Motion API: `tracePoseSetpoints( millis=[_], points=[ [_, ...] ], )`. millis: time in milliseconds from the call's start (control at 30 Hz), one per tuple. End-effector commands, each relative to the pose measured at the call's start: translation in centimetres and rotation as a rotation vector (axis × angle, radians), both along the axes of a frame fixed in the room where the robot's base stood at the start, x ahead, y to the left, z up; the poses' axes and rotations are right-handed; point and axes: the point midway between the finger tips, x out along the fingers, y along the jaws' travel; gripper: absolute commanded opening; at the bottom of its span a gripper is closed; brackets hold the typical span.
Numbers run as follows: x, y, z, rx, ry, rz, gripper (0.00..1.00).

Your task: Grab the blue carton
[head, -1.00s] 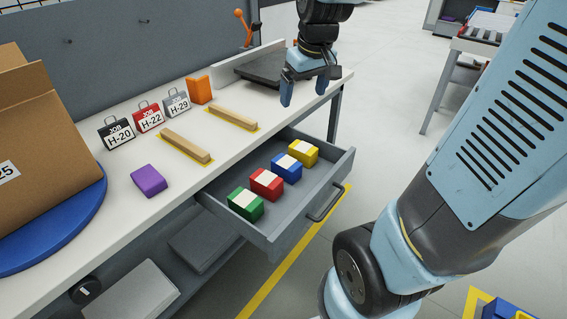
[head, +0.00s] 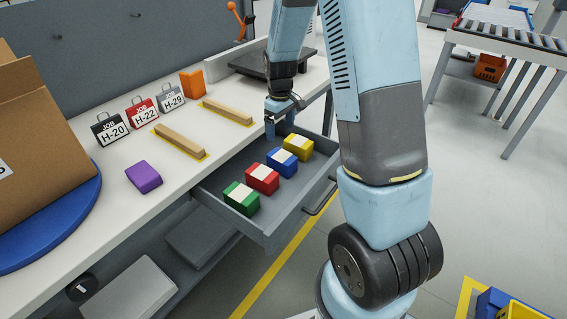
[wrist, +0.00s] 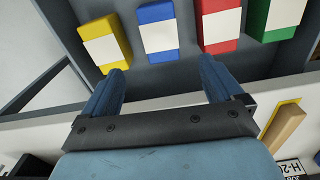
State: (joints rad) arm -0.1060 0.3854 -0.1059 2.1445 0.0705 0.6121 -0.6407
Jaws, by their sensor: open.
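The blue carton (head: 282,162) with a white band lies in the open grey drawer (head: 268,228), between the red carton (head: 262,179) and the yellow carton (head: 298,147). The green carton (head: 241,198) lies at the near end of the row. My gripper (head: 277,130) is open and empty above the drawer's inner edge, beside the yellow carton. In the wrist view, the blue carton (wrist: 157,28) is ahead of the two fingers (wrist: 160,85), roughly between them and apart from them. The yellow carton (wrist: 103,42) is ahead of the left finger, the red carton (wrist: 218,25) ahead of the right.
The worktop carries a purple block (head: 144,177), an orange block (head: 192,81), two wooden strips (head: 180,141), several job tags (head: 110,129) and a large cardboard box (head: 45,150) on a blue disc (head: 60,232). The drawer walls surround the cartons closely.

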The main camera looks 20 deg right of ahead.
Motion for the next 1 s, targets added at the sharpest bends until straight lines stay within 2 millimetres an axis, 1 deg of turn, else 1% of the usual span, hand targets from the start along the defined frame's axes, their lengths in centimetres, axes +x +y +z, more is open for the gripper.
tracePoseSetpoints(
  millis=[167, 400, 500, 600, 833, 1000],
  points=[
    [0.0, 0.0, -2.1, -0.001, 0.007, 0.003, 0.94],
    [0.0, 0.0, -6.1, -0.002, 0.006, 0.002, 0.94],
    [0.0, -0.1, -7.5, -0.001, 0.005, 0.003, 0.94],
    [0.0, -0.1, -8.4, -0.001, 0.005, 0.003, 0.94],
    [-0.1, -0.1, -9.5, -0.001, 0.004, 0.002, 0.94],
    [-0.5, -0.3, -11.8, -0.001, 0.007, 0.001, 0.94]
  ],
)
